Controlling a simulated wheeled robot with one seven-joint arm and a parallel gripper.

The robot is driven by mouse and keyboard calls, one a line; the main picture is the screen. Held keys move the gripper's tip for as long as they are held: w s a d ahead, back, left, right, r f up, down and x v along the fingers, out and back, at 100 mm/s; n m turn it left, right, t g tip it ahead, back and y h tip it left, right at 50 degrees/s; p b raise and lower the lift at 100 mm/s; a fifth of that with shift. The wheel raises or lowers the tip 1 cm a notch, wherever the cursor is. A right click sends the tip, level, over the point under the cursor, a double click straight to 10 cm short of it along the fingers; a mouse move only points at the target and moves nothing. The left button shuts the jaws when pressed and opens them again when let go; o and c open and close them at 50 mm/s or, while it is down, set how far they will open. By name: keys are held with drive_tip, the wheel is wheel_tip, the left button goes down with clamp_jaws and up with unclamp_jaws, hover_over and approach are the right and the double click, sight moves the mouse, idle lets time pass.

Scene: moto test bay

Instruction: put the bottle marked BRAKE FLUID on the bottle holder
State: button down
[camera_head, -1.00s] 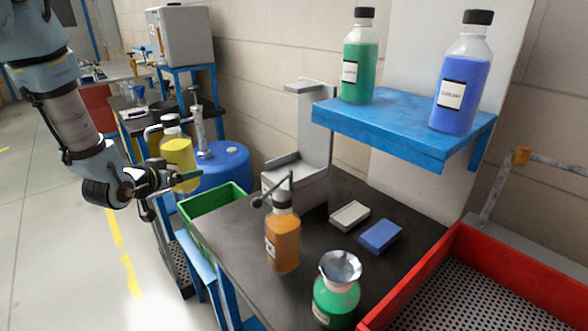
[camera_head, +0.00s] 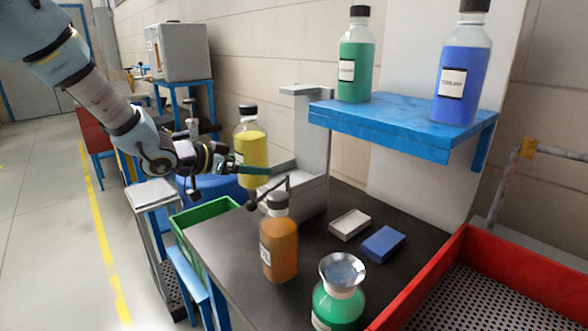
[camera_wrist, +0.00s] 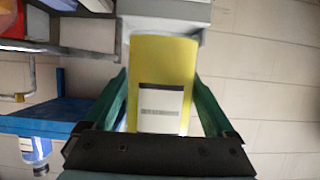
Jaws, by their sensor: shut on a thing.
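My gripper (camera_head: 256,170) is shut on a bottle of yellow fluid (camera_head: 251,146) with a black cap, held upright. The wrist view shows the yellow bottle (camera_wrist: 163,64) between the green fingers; its white label is too blurred to read. A grey stand with a tall back (camera_head: 312,140) and a low seat, which looks like the bottle holder, is on the dark bench. The bottle is in front of and left of the stand's back in the head view, seemingly above its seat; the exact gap cannot be told. The bottle's lower part is partly hidden by a finger.
An orange bottle (camera_head: 280,250) and a green bottle with a funnel (camera_head: 338,303) stand on the bench (camera_head: 225,250) in front. A blue shelf (camera_head: 400,128) bears green and blue bottles. A green bin (camera_head: 190,222) is left, a red tray (camera_head: 440,275) right.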

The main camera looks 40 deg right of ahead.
drive_tip(key=d+p, duration=0.1)
drive_tip(key=d, duration=0.3)
drive_tip(key=d+p, duration=0.1)
drive_tip(key=d, duration=0.4)
drive_tip(key=d+p, duration=0.1)
drive_tip(key=d, duration=0.3)
drive_tip(key=shift+s+d+r, duration=0.15)
drive_tip(key=shift+s+d, duration=0.1)
drive_tip(key=shift+s, duration=0.15)
drive_tip(key=shift+d+f+p, duration=0.1)
drive_tip(key=shift+f+p, duration=0.75)
drive_tip(key=shift+f, duration=1.1)
unclamp_jaws()
drive_tip(key=shift+f, duration=0.1)
